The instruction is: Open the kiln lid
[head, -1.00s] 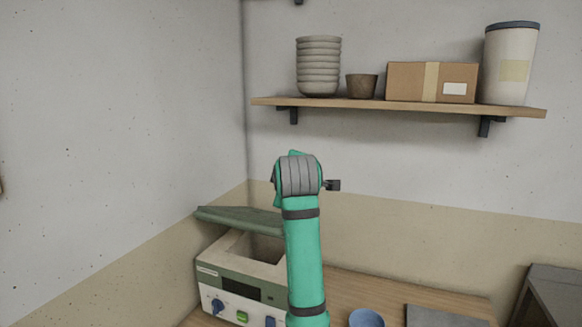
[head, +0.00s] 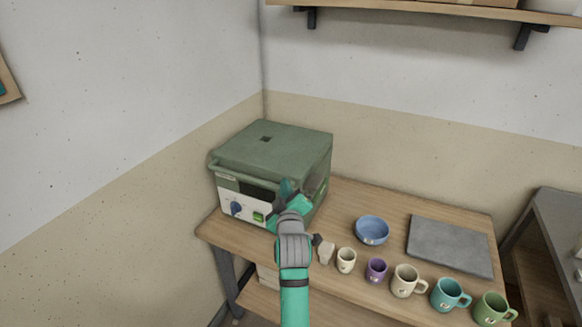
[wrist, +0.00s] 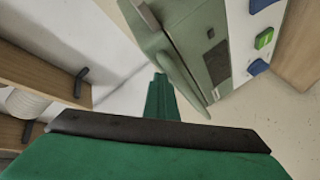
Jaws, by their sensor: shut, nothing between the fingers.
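The kiln (head: 245,205) is a cream and green box at the left end of the bench, with a blue knob and a green switch on its front. Its green lid (head: 275,145) lies down over the top, and the chamber is covered. A bar handle (head: 240,176) runs along the lid's front edge. My gripper (head: 288,188) is at the kiln's front right corner, partly hidden by my wrist. In the wrist view my gripper (wrist: 160,76) is shut and empty, its tip close beside the handle bar (wrist: 184,78). I cannot tell whether they touch.
A blue bowl (head: 372,230), a grey slab (head: 450,246) and a row of several mugs (head: 407,281) stand on the wooden bench right of the kiln. A wall shelf (head: 420,15) hangs above. A dark grey unit (head: 562,230) stands at the right.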

